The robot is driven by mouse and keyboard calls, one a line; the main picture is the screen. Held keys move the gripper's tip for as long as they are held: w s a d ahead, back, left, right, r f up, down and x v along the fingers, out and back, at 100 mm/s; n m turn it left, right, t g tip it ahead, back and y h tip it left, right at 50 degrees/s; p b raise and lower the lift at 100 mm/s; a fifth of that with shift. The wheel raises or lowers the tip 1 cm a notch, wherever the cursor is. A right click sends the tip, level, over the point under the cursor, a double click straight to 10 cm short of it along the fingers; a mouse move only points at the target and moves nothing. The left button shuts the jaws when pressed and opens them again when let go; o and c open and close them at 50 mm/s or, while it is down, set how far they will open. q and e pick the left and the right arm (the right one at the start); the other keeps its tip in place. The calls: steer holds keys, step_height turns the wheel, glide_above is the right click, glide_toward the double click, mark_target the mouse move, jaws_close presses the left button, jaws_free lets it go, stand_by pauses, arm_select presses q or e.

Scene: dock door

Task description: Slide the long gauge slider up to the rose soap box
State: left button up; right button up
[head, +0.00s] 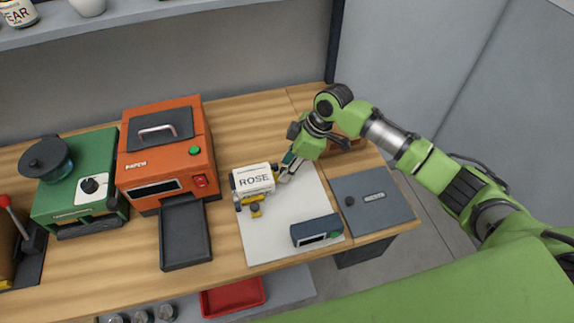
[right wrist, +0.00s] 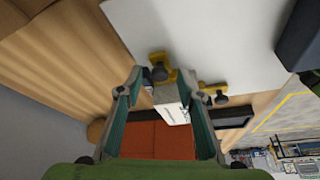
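The rose soap box (head: 253,180) is a small white box lettered ROSE on the white mat's left side. It also shows between my fingers in the right wrist view (right wrist: 171,102). Yellow gauge parts with dark knobs lie close beside it: one (head: 256,210) in front, and two in the right wrist view, (right wrist: 161,68) and (right wrist: 214,91). I cannot tell which is the long slider. My right gripper (head: 289,168) is just right of the box; its fingers (right wrist: 163,112) are spread. Whether they touch the box is unclear. My left gripper is out of view.
An orange machine (head: 168,157) with a dark tray (head: 185,235) stands left of the mat (head: 262,240). A dark blue device (head: 316,230) sits at the mat's front right, and a grey panel (head: 377,203) lies right of it. A green appliance (head: 75,180) stands far left.

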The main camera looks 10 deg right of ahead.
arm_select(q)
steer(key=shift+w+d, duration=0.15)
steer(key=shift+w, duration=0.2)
arm_select(e)
steer(key=v, duration=1.1)
steer(key=shift+r, duration=0.35)
steer(key=shift+d, duration=0.1)
